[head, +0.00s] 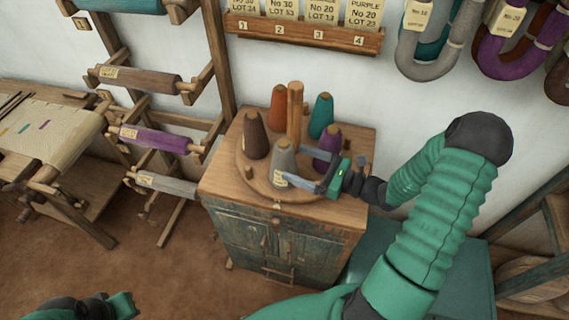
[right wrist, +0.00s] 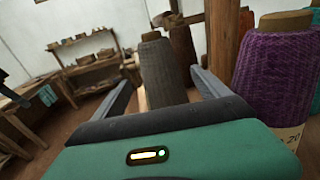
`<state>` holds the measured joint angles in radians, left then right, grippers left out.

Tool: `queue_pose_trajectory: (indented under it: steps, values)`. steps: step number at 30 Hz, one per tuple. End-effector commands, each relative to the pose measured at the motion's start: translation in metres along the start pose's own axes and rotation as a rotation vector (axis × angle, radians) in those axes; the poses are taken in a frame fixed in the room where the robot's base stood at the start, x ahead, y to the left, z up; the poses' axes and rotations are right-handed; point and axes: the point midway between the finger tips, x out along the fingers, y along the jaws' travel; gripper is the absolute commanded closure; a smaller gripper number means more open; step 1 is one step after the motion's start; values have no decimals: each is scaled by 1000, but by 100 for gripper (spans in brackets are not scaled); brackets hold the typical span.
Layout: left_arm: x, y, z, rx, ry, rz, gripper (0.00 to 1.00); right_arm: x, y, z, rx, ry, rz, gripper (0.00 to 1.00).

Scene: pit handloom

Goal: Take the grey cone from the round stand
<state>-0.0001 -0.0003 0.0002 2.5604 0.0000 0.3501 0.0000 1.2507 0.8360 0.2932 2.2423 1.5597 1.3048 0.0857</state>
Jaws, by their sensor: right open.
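The grey cone (head: 285,160) stands upright at the near side of the round stand (head: 250,172), which has a wooden post in its middle. My right gripper (head: 294,165) reaches in from the right, open, with one finger on each side of the grey cone. In the right wrist view the grey cone (right wrist: 161,75) shows between the two open fingers (right wrist: 160,82); whether either touches it I cannot tell. A part of my left arm or gripper (head: 85,306) shows at the bottom left, its jaws not clear.
A purple cone (head: 328,146) stands close beside my right gripper, also large in the right wrist view (right wrist: 275,70). Brown (head: 255,136), orange (head: 277,108) and teal (head: 321,115) cones share the stand. The stand sits on a wooden cabinet (head: 345,190).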

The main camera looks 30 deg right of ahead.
Motion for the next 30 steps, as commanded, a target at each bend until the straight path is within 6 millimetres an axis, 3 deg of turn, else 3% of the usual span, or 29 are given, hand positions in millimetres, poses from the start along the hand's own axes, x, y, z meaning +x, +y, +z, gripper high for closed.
queue_pose_trajectory:
  steps: [9, 16, 30]
  values:
    - [-11, 0, -3, 0, 0, 0, 100, 49, -3, -3, 0, -1, 4, 15]
    - [-10, 0, -3, 0, 0, 0, 100, 52, -4, -5, -1, 0, 1, 15]
    - [-10, 0, -3, 0, 0, 0, 100, 52, -4, -5, -1, 0, 2, 75]
